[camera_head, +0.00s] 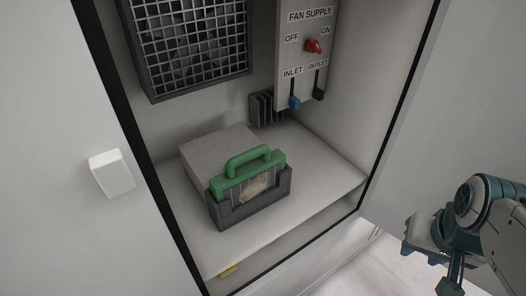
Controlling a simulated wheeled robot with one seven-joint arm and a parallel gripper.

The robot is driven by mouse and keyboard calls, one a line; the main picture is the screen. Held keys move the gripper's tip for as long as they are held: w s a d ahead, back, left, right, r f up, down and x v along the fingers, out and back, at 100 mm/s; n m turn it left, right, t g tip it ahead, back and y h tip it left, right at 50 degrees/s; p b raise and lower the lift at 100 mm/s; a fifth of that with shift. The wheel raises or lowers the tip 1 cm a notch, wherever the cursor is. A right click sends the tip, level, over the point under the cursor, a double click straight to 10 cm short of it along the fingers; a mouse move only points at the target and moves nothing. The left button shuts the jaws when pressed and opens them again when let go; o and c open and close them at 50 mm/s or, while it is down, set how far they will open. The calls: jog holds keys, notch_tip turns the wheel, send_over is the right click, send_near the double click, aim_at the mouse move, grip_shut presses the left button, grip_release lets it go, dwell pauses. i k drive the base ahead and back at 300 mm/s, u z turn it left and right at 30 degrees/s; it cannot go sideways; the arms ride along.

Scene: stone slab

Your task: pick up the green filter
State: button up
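The green filter (221,188) stands upright in a dark grey holder (240,213) on the cabinet floor. Its green arched handle (249,158) points up and is unobstructed. A pale brownish panel shows through the front cut-out of the holder. My gripper (425,256) is at the lower right, outside the cabinet and well apart from the filter. It is seen small and from the side, so how its fingers stand is unclear. Nothing is seen held in it.
A pale box (205,151) adjoins the holder's back. A fan grille (190,45) hangs above. The fan supply panel (308,60) has a red knob (313,46) and blue lever (295,103). The cabinet's black-edged frame (399,105) lies between my gripper and the filter.

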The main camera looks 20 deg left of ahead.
aim_at(241, 184)
jog(key=u, duration=0.85)
jog(key=k, duration=1.4)
jog(key=z, duration=0.7)
jog(key=i, duration=0.95)
jog(key=u, duration=0.85)
jog(key=i, duration=0.95)
jog(key=u, duration=0.9)
